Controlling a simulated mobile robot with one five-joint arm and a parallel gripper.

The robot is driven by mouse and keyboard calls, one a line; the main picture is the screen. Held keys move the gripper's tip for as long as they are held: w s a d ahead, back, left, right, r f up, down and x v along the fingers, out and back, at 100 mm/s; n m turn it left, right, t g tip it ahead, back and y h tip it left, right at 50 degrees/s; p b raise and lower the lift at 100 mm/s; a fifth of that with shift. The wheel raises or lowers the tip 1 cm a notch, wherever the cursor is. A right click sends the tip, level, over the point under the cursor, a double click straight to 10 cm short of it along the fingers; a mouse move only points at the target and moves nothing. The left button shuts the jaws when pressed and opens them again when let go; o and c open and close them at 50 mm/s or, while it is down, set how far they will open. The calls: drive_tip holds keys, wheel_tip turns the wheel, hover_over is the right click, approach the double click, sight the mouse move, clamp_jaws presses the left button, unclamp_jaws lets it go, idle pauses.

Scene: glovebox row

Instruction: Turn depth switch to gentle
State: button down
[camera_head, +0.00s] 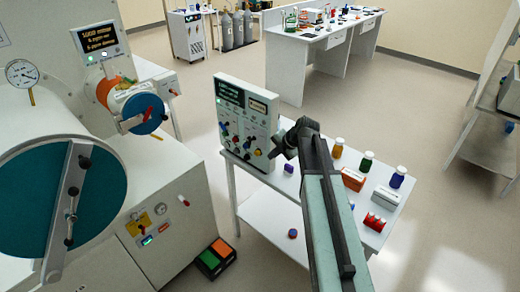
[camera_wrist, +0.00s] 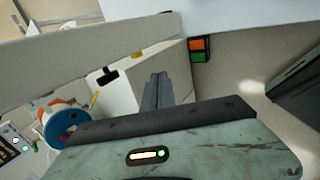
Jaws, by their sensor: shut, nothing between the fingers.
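A white upright control panel (camera_head: 247,120) stands on the small white table in the head view, with a dark display at its top and several coloured knobs and switches on its face. I cannot read which of them is the depth switch or how it is set. My gripper (camera_head: 279,148) is at the right edge of this panel, beside the knobs; whether it touches the panel cannot be told. In the wrist view my gripper (camera_wrist: 158,92) shows dark fingers closed together with nothing between them. No panel knob is recognisable in that view.
Bottles (camera_head: 366,161), an orange box (camera_head: 353,179) and a red rack (camera_head: 374,222) stand on the table's right side. The large glovebox (camera_head: 180,160) with its round ports is at left. An orange and green pedal (camera_head: 216,258) lies on the floor between.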

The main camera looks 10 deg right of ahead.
drive_tip(key=s+d, duration=0.2)
drive_tip(key=s, duration=0.1)
drive_tip(key=shift+s+d, duration=0.1)
drive_tip(key=shift+s, duration=0.05)
drive_tip(key=c, duration=1.8)
unclamp_jaws()
drive_tip(key=o, duration=0.3)
drive_tip(key=s+a+f+m, duration=0.1)
drive_tip(key=s+a+f+m+g+b, duration=0.1)
drive_tip(key=m, duration=0.1)
drive_tip(key=s+a+f+m, duration=0.1)
drive_tip(key=s+m, duration=0.1)
drive_tip(key=shift+a+h, duration=0.15)
drive_tip(key=shift+h, duration=0.15)
drive_tip(key=s+a+f+m+g+h+b, duration=0.1)
drive_tip(key=s+a+m, duration=0.1)
drive_tip(key=s+m, duration=0.2)
drive_tip(key=s+a+f+m+g+h+b, duration=0.1)
drive_tip(key=s+f+m+g, duration=0.1)
drive_tip(key=s+m, duration=0.3)
drive_tip(key=s+a+f+m+g+h+b, duration=0.1)
drive_tip(key=s+m, duration=0.4)
drive_tip(key=m, duration=0.6)
drive_tip(key=shift+a+f+g+h, duration=0.3)
drive_tip(key=shift+a+f, duration=0.45)
drive_tip(key=shift+a, duration=0.05)
